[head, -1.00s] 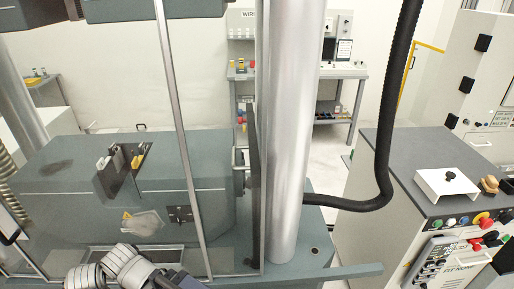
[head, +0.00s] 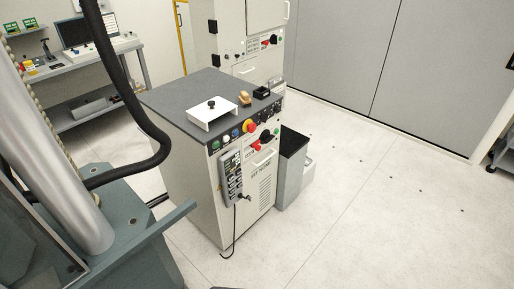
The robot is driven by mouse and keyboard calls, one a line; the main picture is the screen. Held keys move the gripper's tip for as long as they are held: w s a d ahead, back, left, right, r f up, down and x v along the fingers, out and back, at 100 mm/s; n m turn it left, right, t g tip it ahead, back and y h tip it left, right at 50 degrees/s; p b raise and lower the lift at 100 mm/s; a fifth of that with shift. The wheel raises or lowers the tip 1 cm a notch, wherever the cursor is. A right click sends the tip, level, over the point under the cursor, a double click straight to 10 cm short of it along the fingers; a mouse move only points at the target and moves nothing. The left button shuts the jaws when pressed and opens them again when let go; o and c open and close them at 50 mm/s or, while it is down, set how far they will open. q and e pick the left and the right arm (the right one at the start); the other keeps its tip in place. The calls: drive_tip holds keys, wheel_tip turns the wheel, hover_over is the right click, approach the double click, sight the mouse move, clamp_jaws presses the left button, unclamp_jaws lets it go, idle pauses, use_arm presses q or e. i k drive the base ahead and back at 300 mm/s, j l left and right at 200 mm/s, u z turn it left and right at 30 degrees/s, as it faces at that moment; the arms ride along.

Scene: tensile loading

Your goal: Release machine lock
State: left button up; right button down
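The testing machine stands at the left edge, with its silver column (head: 52,150) and grey-green base (head: 120,215). The control cabinet (head: 190,185) is in the middle of the head view. Its front panel carries a row of coloured buttons, with a red and yellow mushroom knob (head: 250,126) and a black rotary switch (head: 267,136) with red beside it. A grey handset (head: 232,177) with keys hangs on the front, its cable hanging down. I cannot tell which control is the lock. Neither gripper is in view.
A white plate with a black knob (head: 212,108) lies on the cabinet top. A thick black hose (head: 135,110) runs between machine and cabinet. A grey bin (head: 291,165) stands right of the cabinet. Open floor (head: 380,190) lies to the right. A workbench (head: 85,60) is behind.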

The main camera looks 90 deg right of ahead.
sight(258, 148)
drive_tip(key=z, duration=3.05)
drive_tip(key=k+j+z, duration=0.1)
drive_tip(key=k+j, duration=0.2)
drive_tip(key=j, duration=0.2)
drive_tip(key=k+j+z, duration=0.1)
drive_tip(key=k+j, duration=0.2)
drive_tip(key=j, duration=0.2)
drive_tip(key=i+l, duration=0.4)
drive_tip(key=i+l+u, duration=0.1)
drive_tip(key=i+l, duration=0.75)
drive_tip(key=l, duration=0.2)
drive_tip(key=i+l+u, duration=0.1)
drive_tip(key=i+l, duration=0.65)
drive_tip(key=l, duration=0.3)
